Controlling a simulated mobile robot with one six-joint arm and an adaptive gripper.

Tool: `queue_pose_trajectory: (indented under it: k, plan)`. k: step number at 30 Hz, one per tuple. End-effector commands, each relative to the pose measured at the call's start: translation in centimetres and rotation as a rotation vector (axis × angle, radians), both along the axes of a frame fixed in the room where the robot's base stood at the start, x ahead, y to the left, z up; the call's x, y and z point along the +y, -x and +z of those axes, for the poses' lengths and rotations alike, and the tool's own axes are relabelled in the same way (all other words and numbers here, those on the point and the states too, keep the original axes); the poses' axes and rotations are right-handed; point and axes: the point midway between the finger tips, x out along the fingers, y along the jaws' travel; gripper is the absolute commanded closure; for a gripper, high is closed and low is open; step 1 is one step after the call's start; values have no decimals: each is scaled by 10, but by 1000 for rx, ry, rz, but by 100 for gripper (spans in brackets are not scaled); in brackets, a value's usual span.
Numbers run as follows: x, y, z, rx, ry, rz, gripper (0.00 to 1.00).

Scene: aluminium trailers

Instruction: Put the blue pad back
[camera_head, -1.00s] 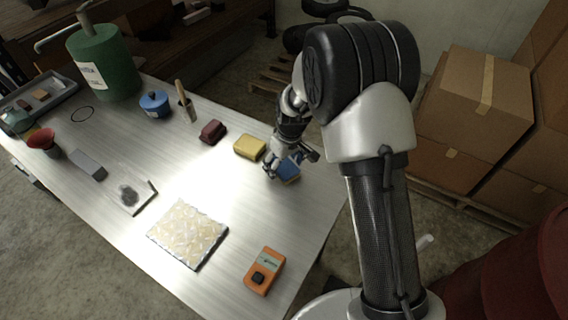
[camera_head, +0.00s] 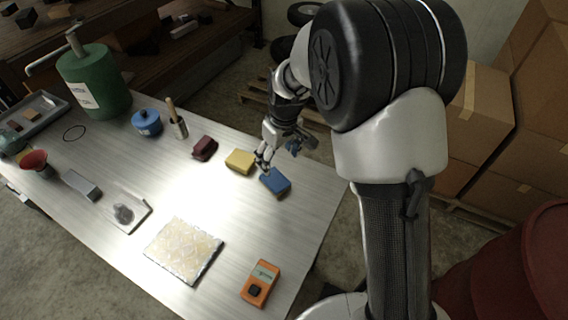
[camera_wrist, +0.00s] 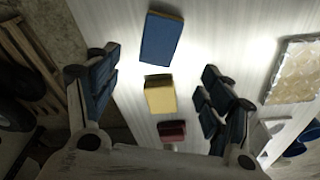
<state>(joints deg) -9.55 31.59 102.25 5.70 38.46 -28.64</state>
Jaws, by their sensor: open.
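The blue pad (camera_head: 275,181) lies flat on the metal table near its right edge, in line with a yellow pad (camera_head: 240,161) and a dark red pad (camera_head: 204,148). In the wrist view the blue pad (camera_wrist: 161,39) lies beyond the fingertips, with the yellow pad (camera_wrist: 160,94) and dark red pad (camera_wrist: 172,131) nearer. My gripper (camera_head: 280,160) is open and empty, above the table by the blue pad, apart from it. Its fingers show wide apart in the wrist view (camera_wrist: 155,85).
A patterned foil-edged sheet (camera_head: 184,249) and an orange meter (camera_head: 260,283) lie at the front. A blue pot (camera_head: 146,122), a brush holder (camera_head: 177,124) and a green canister (camera_head: 93,80) stand at the back left. Cardboard boxes (camera_head: 478,112) are stacked at the right, off the table.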

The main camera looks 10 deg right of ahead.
Motion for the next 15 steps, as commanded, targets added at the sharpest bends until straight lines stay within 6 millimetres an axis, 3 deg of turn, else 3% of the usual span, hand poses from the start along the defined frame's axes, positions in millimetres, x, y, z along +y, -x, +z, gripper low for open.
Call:
queue_pose_trajectory:
  k: [5, 8, 11, 15]
  plan:
    - [-1, 1, 4, -1, 0, -2, 26]
    - [-5, 5, 18, -12, -2, -17, 26]
    - [-14, 20, 48, -32, -6, -59, 26]
    - [-34, 59, 103, -71, -16, -148, 26]
